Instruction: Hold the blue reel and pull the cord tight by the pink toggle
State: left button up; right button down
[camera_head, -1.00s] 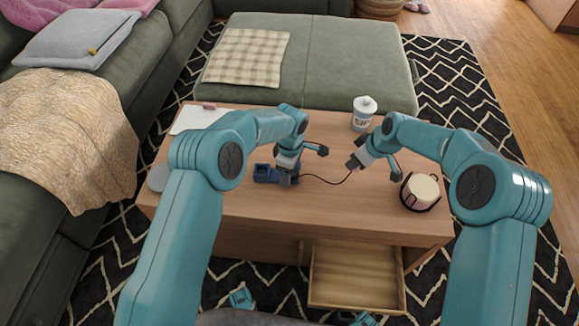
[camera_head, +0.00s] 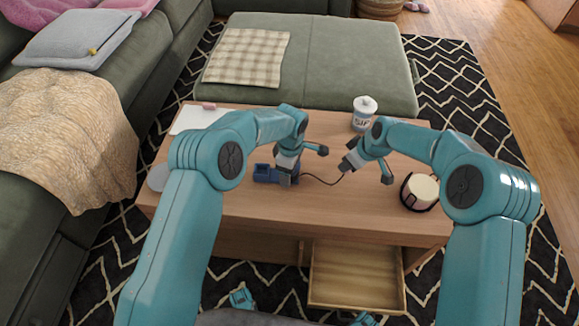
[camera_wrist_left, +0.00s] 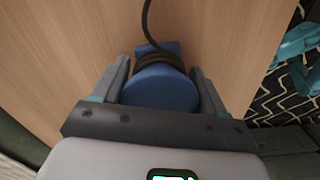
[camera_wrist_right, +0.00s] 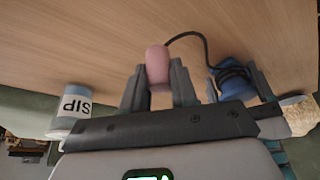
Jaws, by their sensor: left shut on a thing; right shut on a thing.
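The blue reel (camera_head: 264,173) is on the wooden table, with dark cord wound around it. My left gripper (camera_head: 286,180) is shut on it; in the left wrist view the reel (camera_wrist_left: 160,88) sits between the two fingers. The dark cord (camera_head: 322,181) runs from the reel to the right gripper and sags in a curve, slack. My right gripper (camera_head: 347,166) is shut on the pink toggle (camera_wrist_right: 158,64), which shows upright between its fingers in the right wrist view. The toggle is hidden by the gripper in the head view.
A white SIP cup (camera_head: 364,114) stands behind my right gripper. A pink and white round container (camera_head: 420,190) is at the table's right. A white sheet (camera_head: 195,120) lies at the back left. A drawer (camera_head: 357,278) is open below the front edge.

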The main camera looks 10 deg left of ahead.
jog(key=shift+f, duration=1.9)
jog(key=c, duration=0.8)
grip_release()
jog(key=shift+f, duration=0.1)
pick_arm(q)
jog(key=o, duration=1.1)
notch_tip(320, 180, up, 12)
pick_arm(e)
jog(key=v, duration=1.2)
